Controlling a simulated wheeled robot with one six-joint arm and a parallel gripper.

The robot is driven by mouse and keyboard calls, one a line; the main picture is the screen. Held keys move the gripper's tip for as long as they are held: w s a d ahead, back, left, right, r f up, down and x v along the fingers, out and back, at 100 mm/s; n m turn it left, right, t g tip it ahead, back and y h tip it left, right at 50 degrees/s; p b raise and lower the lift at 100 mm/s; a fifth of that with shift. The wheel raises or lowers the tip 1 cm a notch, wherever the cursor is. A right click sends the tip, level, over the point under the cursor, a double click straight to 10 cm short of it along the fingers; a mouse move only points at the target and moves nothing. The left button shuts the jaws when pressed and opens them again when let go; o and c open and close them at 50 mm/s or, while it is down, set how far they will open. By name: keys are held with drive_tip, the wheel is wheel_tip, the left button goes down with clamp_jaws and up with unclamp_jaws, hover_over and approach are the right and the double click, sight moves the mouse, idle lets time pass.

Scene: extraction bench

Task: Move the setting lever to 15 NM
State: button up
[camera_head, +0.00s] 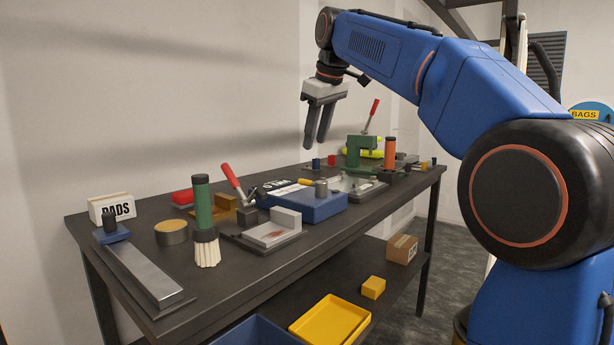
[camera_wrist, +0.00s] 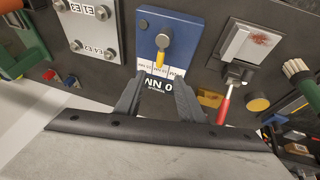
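The blue setting box (camera_head: 318,208) stands on the bench, with a grey round knob (camera_head: 321,187) and a yellow setting lever (camera_head: 304,182). In the wrist view the lever (camera_wrist: 161,58) points from the knob (camera_wrist: 163,35) towards a row of white scale labels (camera_wrist: 172,72), near the middle of the row. The label print is too small to read surely.
A red-handled clamp (camera_head: 232,180) and a green-handled brush (camera_head: 203,210) stand left of the box. A green press (camera_head: 360,150) with a red lever and an orange cylinder (camera_head: 390,152) stand farther right. The air around my gripper is clear.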

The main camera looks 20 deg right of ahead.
sight(306, 180)
drive_tip(key=x, duration=1.3)
drive_tip(key=shift+s, duration=0.1)
clamp_jaws()
